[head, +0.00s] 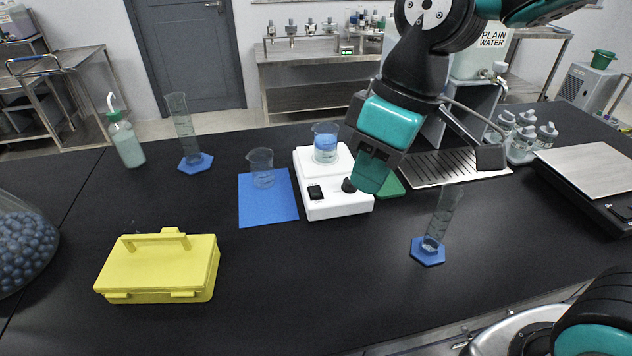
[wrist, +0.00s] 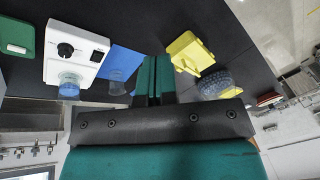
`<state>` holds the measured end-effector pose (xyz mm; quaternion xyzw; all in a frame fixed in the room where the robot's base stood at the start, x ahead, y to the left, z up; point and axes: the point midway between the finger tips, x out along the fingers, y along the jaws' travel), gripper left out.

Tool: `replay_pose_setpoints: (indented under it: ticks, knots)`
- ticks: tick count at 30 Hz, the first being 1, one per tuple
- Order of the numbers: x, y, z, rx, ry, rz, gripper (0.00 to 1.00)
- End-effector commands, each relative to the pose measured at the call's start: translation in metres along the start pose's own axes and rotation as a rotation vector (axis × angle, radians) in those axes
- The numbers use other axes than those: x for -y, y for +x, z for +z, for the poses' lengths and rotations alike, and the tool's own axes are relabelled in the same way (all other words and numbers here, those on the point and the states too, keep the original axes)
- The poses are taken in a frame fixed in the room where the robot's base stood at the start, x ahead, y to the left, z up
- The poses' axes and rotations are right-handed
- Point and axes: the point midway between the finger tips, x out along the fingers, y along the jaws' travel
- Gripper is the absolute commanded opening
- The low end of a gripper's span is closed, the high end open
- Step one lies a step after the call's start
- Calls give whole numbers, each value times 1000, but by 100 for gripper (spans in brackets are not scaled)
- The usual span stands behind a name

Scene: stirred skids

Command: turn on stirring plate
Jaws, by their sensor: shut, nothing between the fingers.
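My gripper (head: 368,182) is shut and empty, overlapping the plate's right side in the head view. Its closed fingers (wrist: 154,82) point toward the bench in the wrist view. Contact cannot be told.
A blue mat (head: 268,206) with an empty beaker (head: 261,170) lies left of the plate. A graduated cylinder (head: 440,220) stands to the right. A yellow box (head: 160,270) is at front left. A metal drain tray (head: 450,168) lies behind right. The bench's front middle is clear.

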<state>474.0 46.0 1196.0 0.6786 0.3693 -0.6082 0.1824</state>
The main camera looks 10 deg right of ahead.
Motion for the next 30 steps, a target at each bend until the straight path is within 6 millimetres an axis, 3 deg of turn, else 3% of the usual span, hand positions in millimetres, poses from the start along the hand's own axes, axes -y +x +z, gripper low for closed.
replay_pose_setpoints:
  ticks: [1,6,15,21,30]
  knots:
    - [-15,-5,-18,25,-48,8,0]
    - [-69,-2,-71,106,-243,37,0]
    - [-151,36,-138,242,-549,32,0]
    - [-179,59,-154,292,-667,14,0]
    - [-186,67,-158,305,-700,8,0]
